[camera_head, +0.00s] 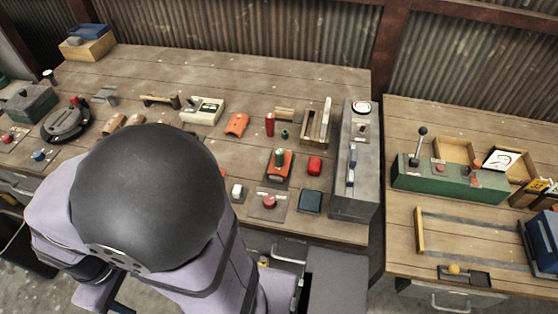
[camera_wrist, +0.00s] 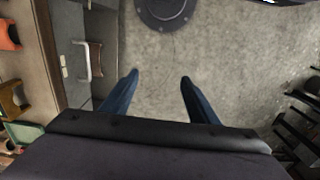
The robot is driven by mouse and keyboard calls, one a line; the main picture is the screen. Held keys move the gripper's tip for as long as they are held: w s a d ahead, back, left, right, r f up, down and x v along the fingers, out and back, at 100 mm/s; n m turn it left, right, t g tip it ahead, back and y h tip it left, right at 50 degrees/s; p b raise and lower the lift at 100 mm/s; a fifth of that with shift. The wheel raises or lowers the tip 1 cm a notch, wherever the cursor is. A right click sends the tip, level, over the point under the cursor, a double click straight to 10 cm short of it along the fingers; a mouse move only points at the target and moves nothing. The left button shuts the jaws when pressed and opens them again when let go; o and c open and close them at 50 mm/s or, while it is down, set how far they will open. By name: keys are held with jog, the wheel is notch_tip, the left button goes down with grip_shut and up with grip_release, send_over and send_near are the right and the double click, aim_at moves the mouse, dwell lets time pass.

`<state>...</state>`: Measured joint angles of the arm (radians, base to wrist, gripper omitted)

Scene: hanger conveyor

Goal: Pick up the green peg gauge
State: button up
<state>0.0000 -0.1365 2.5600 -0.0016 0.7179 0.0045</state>
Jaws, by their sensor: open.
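A small green peg-like piece (camera_head: 284,134) stands on the middle workbench in the head view, right of a red cylinder. A dark green upright piece (camera_head: 279,155) also shows on an orange-red block just in front of it. I cannot tell for sure which is the peg gauge. My gripper (camera_wrist: 160,77) shows in the wrist view, with two blue fingers apart and nothing between them. It points at the concrete floor, away from the bench top. In the head view my arm hides the gripper.
A grey metal unit (camera_head: 357,165) stands at the bench's right end. A red piece (camera_head: 314,166), a wooden rack (camera_head: 317,125) and an orange piece (camera_head: 236,124) lie near the green pieces. In the wrist view, a drawer handle (camera_wrist: 86,60) is left of the fingers.

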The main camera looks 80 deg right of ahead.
dwell(0.3)
jog(key=shift+c, duration=1.1)
